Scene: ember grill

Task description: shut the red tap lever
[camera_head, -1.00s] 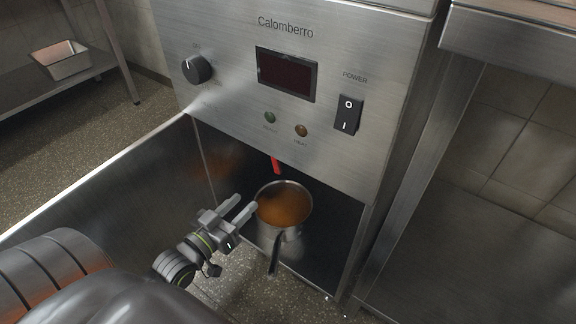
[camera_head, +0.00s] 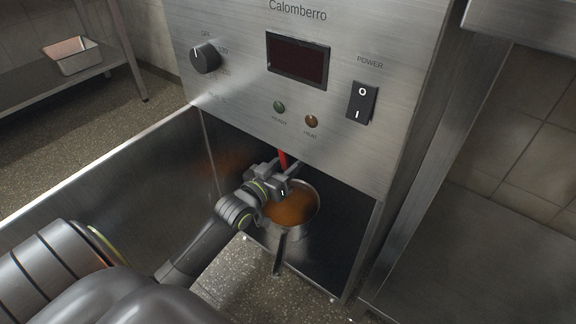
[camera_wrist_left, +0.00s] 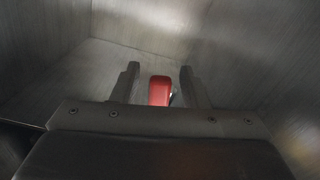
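The red tap lever (camera_head: 283,160) hangs below the front panel, inside the open cabinet. Its red end also shows in the left wrist view (camera_wrist_left: 160,90), between the two fingers and apart from both as far as I can see. My left gripper (camera_head: 277,166) is open at the lever, above a pot (camera_head: 299,221) of orange-brown liquid. In the left wrist view the gripper's fingers (camera_wrist_left: 160,84) stand wide on either side of the red end. The tap's body is hidden. My right gripper is not in view.
The steel front panel (camera_head: 230,105) with knob (camera_head: 205,58), dark display (camera_head: 298,57) and power switch (camera_head: 361,103) is just above my left gripper. The pot's handle (camera_head: 279,255) points toward me. A steel door panel (camera_head: 130,190) stands at the left.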

